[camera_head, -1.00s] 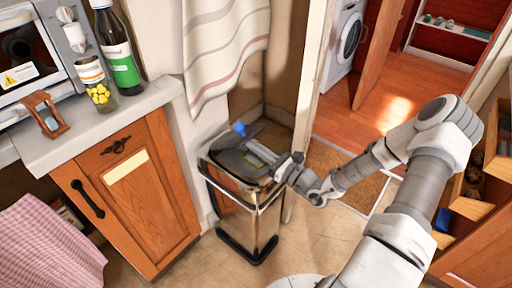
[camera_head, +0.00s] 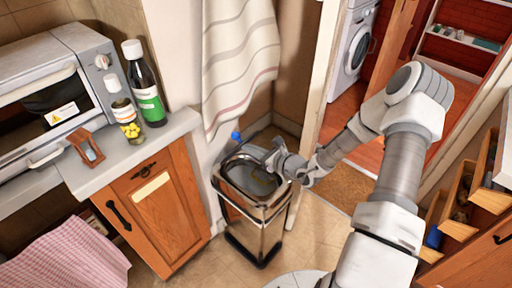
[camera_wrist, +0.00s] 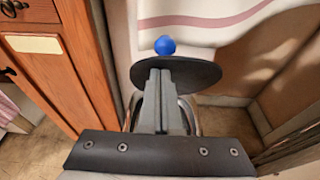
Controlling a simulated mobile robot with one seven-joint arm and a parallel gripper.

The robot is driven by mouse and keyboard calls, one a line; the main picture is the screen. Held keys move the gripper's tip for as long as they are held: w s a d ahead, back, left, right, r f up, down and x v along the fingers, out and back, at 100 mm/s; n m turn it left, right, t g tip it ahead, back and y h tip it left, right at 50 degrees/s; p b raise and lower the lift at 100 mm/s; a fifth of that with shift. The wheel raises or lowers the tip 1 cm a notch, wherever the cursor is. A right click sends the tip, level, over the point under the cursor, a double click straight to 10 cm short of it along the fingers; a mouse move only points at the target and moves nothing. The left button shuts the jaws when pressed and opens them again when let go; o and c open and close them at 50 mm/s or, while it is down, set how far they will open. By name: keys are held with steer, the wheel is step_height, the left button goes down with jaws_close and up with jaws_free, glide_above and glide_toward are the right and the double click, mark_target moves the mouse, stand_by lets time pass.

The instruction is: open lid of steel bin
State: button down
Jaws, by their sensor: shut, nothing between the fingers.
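The steel bin (camera_head: 262,222) stands on the floor between the wooden cabinet and the door frame. Its oval top rim shows, with a dark grey inside. The dark lid (camera_head: 258,146) seems tilted up at the back of the bin, partly hidden by my gripper; its exact angle is hard to tell. A blue knob (camera_head: 236,135) is at the lid's far left edge. In the wrist view the lid (camera_wrist: 205,74) is a dark disc with the blue knob (camera_wrist: 165,45) behind it. My gripper (camera_head: 268,158) is shut and empty. Its fingers overlap the lid; contact is unclear.
A cabinet (camera_head: 160,210) with a counter stands to the left, carrying a toaster oven (camera_head: 60,85), a bottle (camera_head: 147,95) and a jar. A striped towel (camera_head: 238,60) hangs behind the bin. The door frame is close on the right, open drawers (camera_head: 460,195) farther right.

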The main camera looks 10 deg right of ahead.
mark_target(245, 141)
steer(key=shift+w+a+r+g+h+p, duration=0.45)
steer(key=shift+w+a+r+p, duration=0.35)
steer(key=shift+w+r, duration=0.2)
steer(key=shift+w+a+r+p, duration=0.2)
steer(key=shift+w+a, duration=0.1)
steer(key=shift+w, duration=0.15)
steer(key=shift+w+a+r+p, duration=0.15)
steer(key=shift+w+a+r, duration=0.1)
steer(key=shift+w, duration=0.15)
steer(key=shift+d+f, duration=0.1)
steer(key=shift+f, duration=0.05)
